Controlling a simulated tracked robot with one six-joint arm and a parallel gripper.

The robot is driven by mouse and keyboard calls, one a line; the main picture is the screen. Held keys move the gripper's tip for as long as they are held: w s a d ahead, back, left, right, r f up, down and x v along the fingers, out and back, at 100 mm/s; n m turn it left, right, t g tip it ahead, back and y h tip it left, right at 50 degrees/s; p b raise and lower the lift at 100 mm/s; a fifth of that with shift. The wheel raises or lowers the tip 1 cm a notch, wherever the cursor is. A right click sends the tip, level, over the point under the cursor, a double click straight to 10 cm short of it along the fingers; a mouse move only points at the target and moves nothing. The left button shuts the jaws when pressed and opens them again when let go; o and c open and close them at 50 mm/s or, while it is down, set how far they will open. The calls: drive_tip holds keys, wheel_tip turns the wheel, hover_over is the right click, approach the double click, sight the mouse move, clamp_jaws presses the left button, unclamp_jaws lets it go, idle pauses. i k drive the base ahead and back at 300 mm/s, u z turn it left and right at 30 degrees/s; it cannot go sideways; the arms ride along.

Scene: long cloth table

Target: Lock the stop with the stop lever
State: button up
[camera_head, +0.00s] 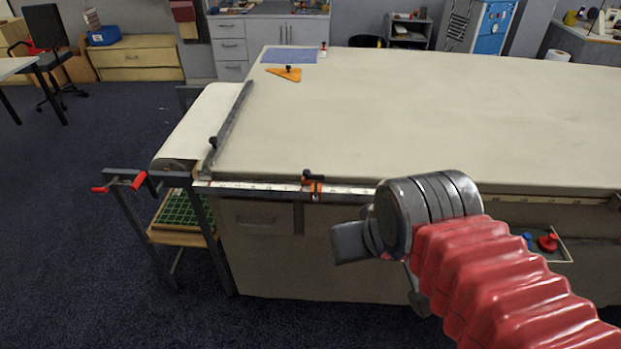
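An orange stop (316,188) sits on the white measuring rail (255,187) along the table's front edge. A dark stop lever with a reddish end (312,176) lies on top of the stop, pointing to the right. Whether it is locked cannot be told. My gripper (382,278) is in front of the cabinet, below and to the right of the stop, and apart from it. Its two grey fingers are spread apart and nothing shows between them. My wrist hides part of the rail to the right.
The long cloth table (440,120) has a mostly clear top, with an orange triangle (285,73) and a blue sheet (290,55) at the far left. A long grey bar (231,117) lies along the left edge. A red-handled crank (125,182) juts out left. A small tray (562,252) hangs at the right front.

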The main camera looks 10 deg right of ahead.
sight(316, 177)
drive_tip(key=i, duration=0.85)
drive_tip(key=z, duration=0.05)
